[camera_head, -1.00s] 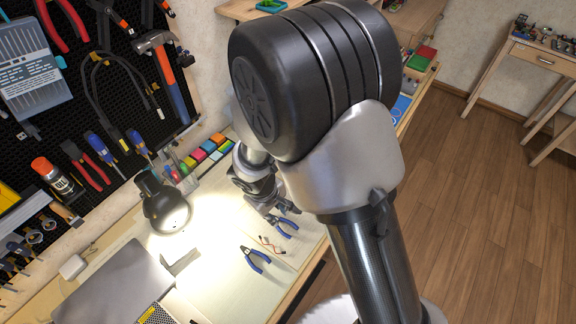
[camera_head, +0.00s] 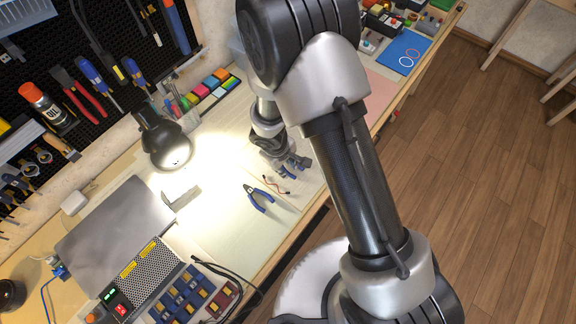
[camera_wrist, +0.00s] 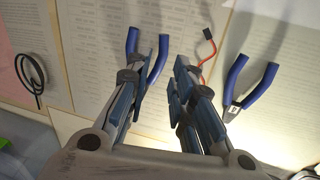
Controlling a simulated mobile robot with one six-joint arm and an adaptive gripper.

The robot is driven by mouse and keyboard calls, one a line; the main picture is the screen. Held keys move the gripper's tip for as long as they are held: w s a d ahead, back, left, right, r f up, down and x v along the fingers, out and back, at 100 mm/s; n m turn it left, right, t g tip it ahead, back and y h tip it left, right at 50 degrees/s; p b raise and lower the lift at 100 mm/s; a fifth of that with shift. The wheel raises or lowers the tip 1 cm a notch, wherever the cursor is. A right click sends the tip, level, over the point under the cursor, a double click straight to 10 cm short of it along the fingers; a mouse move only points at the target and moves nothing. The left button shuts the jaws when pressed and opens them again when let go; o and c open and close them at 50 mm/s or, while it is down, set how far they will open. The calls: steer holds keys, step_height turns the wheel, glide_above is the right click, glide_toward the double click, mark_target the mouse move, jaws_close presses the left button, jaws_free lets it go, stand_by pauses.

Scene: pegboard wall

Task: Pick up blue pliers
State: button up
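Two pairs of blue-handled pliers lie on the workbench. One pair (camera_head: 259,199) lies clear in the head view; it is at the right in the wrist view (camera_wrist: 247,86). The other pair (camera_wrist: 161,58) is under my gripper (camera_wrist: 160,98), its handles pointing up in the wrist view. Its jaws are hidden behind the left finger. In the head view my gripper (camera_head: 287,163) covers most of this pair. The fingers are apart with an empty gap between them. I cannot tell whether the left finger touches the pliers.
A thin red wire (camera_wrist: 205,56) lies between the two pliers. Printed sheets cover the bench there.

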steer(key=f, duration=0.1)
steer(key=f+b, duration=0.1)
steer(key=f, duration=0.2)
steer(key=shift+w+d+f+b, duration=0.2)
steer(key=shift+w+b, duration=0.15)
steer(key=shift+w, duration=0.05)
steer(key=shift+c, duration=0.2)
jaws_close()
